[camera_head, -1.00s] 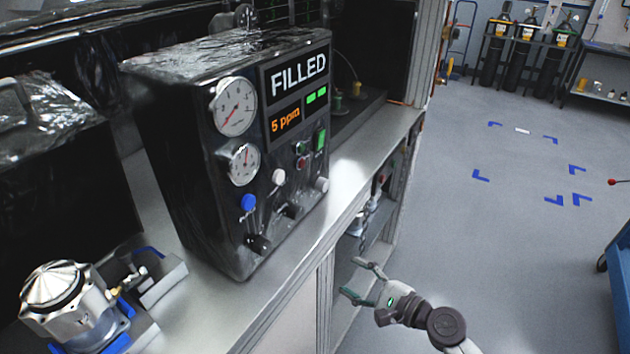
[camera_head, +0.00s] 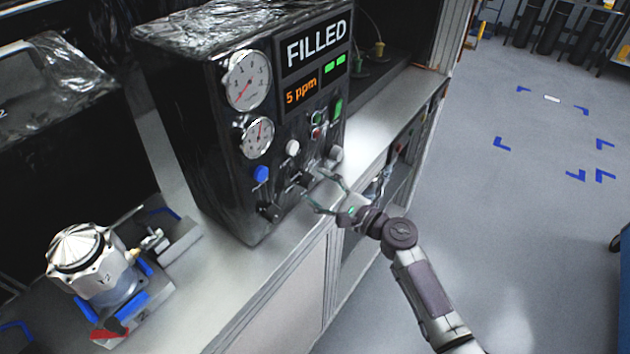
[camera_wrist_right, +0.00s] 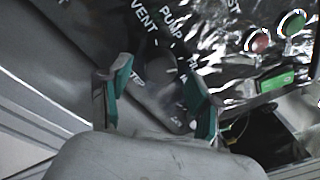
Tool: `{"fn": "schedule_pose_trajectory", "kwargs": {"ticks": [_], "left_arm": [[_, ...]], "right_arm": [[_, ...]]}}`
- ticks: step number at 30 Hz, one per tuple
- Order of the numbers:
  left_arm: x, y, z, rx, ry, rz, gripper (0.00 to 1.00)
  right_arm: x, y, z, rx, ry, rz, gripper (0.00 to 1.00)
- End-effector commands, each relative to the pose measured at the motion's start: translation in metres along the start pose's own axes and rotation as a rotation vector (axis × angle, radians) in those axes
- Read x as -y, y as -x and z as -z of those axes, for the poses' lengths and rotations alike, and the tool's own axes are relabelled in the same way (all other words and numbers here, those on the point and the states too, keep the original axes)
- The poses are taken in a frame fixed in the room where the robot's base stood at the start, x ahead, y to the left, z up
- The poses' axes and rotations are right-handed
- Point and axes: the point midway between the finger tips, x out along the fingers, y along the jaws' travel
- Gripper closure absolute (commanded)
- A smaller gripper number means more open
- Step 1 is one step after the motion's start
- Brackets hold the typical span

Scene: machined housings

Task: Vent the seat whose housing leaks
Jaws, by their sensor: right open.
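A black test unit (camera_head: 215,150) stands on the bench, its display (camera_head: 316,44) reading FILLED and 5 ppm. Its lower front carries a blue knob (camera_head: 261,174), a white knob (camera_head: 292,148), a grey knob (camera_head: 335,153) and dark levers (camera_head: 272,211). A silver housing (camera_head: 85,262) sits in a blue-clamped seat at lower left. My right gripper (camera_head: 325,192) is open in front of the lower panel. In the right wrist view its green-lined fingers (camera_wrist_right: 160,98) stand on either side of a dark blurred control near VENT and PUMP labels; contact cannot be told. My left gripper is out of view.
A red tag-like piece (camera_head: 110,333) shows beside the seat. A shelf opening lies below the bench to the right. The grey floor (camera_head: 530,230) is open, with blue corner marks.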

Motion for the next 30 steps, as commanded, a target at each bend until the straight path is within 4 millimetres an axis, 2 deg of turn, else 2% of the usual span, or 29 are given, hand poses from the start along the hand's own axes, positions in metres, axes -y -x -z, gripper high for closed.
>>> {"fn": "schedule_pose_trajectory", "kwargs": {"ticks": [5,14,24,25,30], "left_arm": [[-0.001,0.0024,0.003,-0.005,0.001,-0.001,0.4],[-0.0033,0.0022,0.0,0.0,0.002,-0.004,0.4],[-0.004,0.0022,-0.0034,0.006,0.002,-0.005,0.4],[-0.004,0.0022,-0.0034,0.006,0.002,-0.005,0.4],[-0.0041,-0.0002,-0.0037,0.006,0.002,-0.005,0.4]], "right_arm": [[0.0,-0.0133,0.0,0.0,-0.001,0.0,0.37],[-0.0003,-0.015,0.0002,0.0,-0.001,0.0,0.37],[-0.0005,-0.0147,0.0003,-0.001,-0.001,0.0,0.93],[-0.0005,-0.0147,0.0003,-0.001,-0.001,0.0,0.97],[-0.0013,-0.0146,0.0011,0.0,0.008,0.0,0.97]]}}
